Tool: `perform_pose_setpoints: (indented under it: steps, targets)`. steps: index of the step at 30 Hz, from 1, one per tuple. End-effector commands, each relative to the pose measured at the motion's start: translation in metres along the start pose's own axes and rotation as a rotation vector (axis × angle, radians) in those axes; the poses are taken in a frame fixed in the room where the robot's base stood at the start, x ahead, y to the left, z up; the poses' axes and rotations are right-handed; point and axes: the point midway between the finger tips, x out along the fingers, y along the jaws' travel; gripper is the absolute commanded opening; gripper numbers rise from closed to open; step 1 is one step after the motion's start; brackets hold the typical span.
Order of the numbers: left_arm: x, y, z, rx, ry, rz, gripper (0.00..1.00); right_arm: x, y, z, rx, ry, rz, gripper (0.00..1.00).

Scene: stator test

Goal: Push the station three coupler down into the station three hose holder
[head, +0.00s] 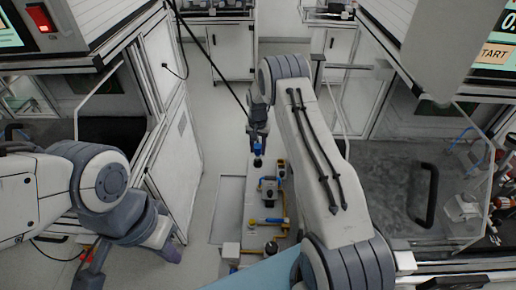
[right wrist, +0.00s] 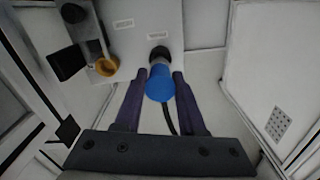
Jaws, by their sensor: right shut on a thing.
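The blue coupler (right wrist: 160,84) is between the two fingers of my right gripper (right wrist: 163,76), which is shut on it. A dark hose (right wrist: 170,122) trails from the coupler. A black round piece (right wrist: 158,54) sits at the coupler's far end, against a pale panel; I cannot tell whether it is the hose holder or the coupler's own tip. In the head view the blue coupler (head: 257,148) hangs below my right gripper (head: 258,140), above the pale bench strip. My left gripper (head: 128,266) is at the lower left, fingers spread, holding nothing visible.
A brass ring fitting (right wrist: 106,66) with a black part is left of the coupler. Blue and yellow valve fittings (head: 268,222) line the bench strip. A black cable (head: 210,62) runs down towards my right gripper. White cabinets (head: 175,80) stand at left; the floor between is clear.

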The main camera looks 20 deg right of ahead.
Motion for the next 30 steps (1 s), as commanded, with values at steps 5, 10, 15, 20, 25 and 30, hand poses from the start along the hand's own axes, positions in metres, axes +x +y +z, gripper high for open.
perform_pose_setpoints:
  steps: [5, 10, 15, 20, 25, 30]
  targets:
    - [0.005, 0.0, 0.0, 0.0, 0.0, 0.0, 0.0, 0.006, 0.0, 0.0, 0.0, 0.0, 0.0, 0.0]
    - [0.009, -0.001, 0.001, 0.0, 0.0, 0.0, 0.0, 0.011, 0.0, 0.0, 0.0, 0.0, 0.0, 0.0]
    - [0.012, -0.001, 0.001, 0.0, 0.0, 0.0, 0.0, 0.016, 0.0, 0.0, 0.0, 0.001, 0.0, 0.0]
    - [0.013, -0.001, 0.001, 0.0, 0.0, 0.0, 0.0, 0.017, 0.0, 0.0, 0.0, 0.001, 0.0, 0.0]
    - [0.012, -0.001, 0.001, 0.0, 0.0, 0.0, 0.0, 0.016, 0.0, 0.0, 0.0, 0.001, 0.0, 0.0]
    - [0.013, -0.001, 0.001, 0.0, 0.0, 0.0, 0.0, 0.018, 0.0, 0.0, 0.0, 0.0, 0.0, 0.0]
